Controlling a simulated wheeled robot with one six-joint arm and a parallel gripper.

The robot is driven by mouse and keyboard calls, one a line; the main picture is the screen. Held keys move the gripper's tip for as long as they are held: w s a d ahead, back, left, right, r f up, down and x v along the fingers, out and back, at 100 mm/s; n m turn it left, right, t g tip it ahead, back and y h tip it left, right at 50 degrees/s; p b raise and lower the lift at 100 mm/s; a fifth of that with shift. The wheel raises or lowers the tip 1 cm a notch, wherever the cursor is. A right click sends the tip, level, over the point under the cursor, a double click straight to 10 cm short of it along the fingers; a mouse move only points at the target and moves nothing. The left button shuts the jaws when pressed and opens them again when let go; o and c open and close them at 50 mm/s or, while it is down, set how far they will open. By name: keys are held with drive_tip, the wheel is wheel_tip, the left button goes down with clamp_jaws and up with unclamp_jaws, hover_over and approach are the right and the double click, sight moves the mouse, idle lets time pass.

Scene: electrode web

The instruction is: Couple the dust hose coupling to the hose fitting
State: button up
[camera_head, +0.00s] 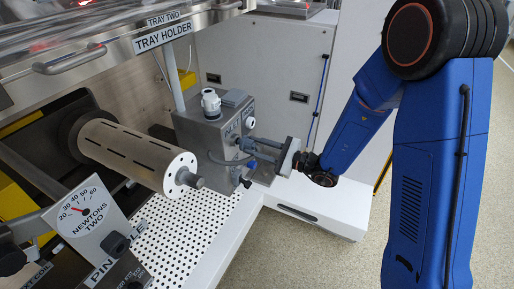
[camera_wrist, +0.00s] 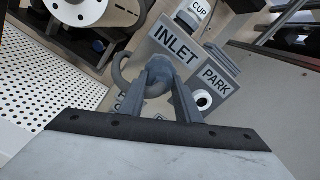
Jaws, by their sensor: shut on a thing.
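My gripper (camera_head: 254,144) reaches in from the right at the front of a grey metal box (camera_head: 196,132). In the wrist view its two fingers (camera_wrist: 160,72) are closed around the grey hose coupling (camera_wrist: 157,82). A grey hose (camera_wrist: 117,68) curves away from the coupling to the left; it also shows in the head view (camera_head: 222,160). The coupling is at the box face, just below the INLET label (camera_wrist: 174,43). The coupling and fingers hide what lies behind them, so I cannot tell whether it touches a fitting. A white round port (camera_wrist: 204,100) is by the PARK label (camera_wrist: 217,77).
A NEWTONS dial plate (camera_head: 88,215) is at lower left. A TRAY HOLDER sign (camera_head: 163,38) is above. A white cabinet (camera_head: 265,75) stands behind.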

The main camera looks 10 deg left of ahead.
drive_tip(key=shift+x, duration=1)
drive_tip(key=o, duration=1.3)
drive_tip(key=shift+c, duration=0.2)
